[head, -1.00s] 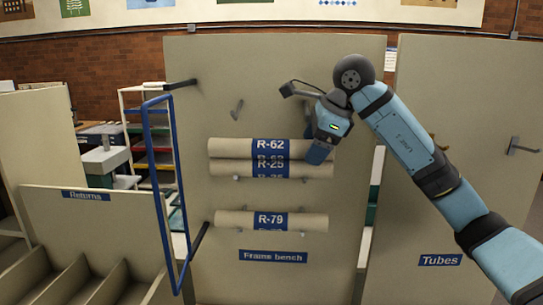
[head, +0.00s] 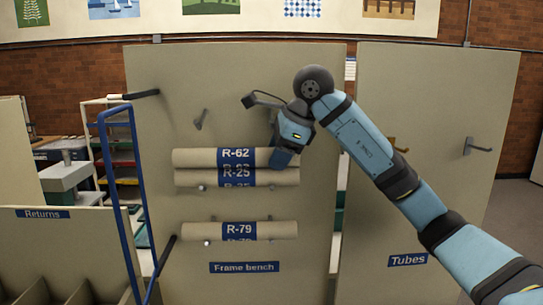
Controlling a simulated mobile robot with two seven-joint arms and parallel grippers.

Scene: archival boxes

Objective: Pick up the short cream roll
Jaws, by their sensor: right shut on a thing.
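The R-62 roll (head: 200,157) is on top, right above the R-25 roll (head: 205,178), and the two look to touch. The R-79 roll (head: 200,231) is lower, apart from them. Their lengths look close, and I cannot tell which one is the short one. My left gripper is not in view.
The beige panel (head: 270,95) bears a "Frame bench" sign (head: 244,267) and bare pegs. A blue tube frame (head: 125,215) stands in front at left, by the Returns bin (head: 75,235). The Tubes panel (head: 440,130) with hooks is at right, behind my arm.

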